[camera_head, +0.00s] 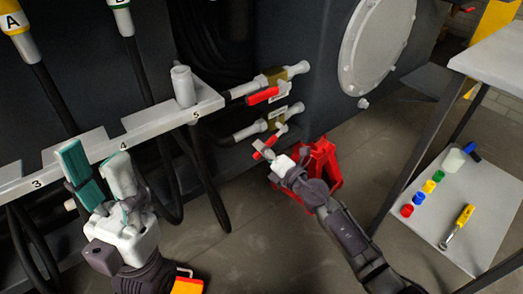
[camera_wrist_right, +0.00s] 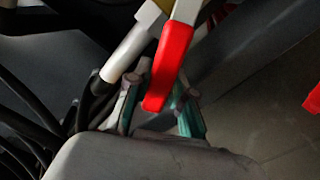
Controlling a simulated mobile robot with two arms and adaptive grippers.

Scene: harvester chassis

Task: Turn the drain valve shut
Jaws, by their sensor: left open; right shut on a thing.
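Two brass valves with red lever handles sit on pipes at the chassis wall, an upper valve (camera_head: 276,80) and a lower valve (camera_head: 277,119); their labels are too small to read. The upper red handle (camera_head: 263,96) lies along its pipe. The lower red handle (camera_head: 270,142) slants away from its pipe. My right gripper (camera_head: 271,153) is shut on this lower handle; in the right wrist view the red handle (camera_wrist_right: 168,67) runs down between the fingers (camera_wrist_right: 157,110). My left gripper (camera_head: 96,160) is open and empty, fingers up, in front of the grey rail.
A grey rail (camera_head: 150,125) with numbered slots carries a grey cylinder (camera_head: 183,87). Black hoses (camera_head: 205,165) hang below it. A table (camera_head: 460,190) with coloured caps and a yellow-handled tool is at right.

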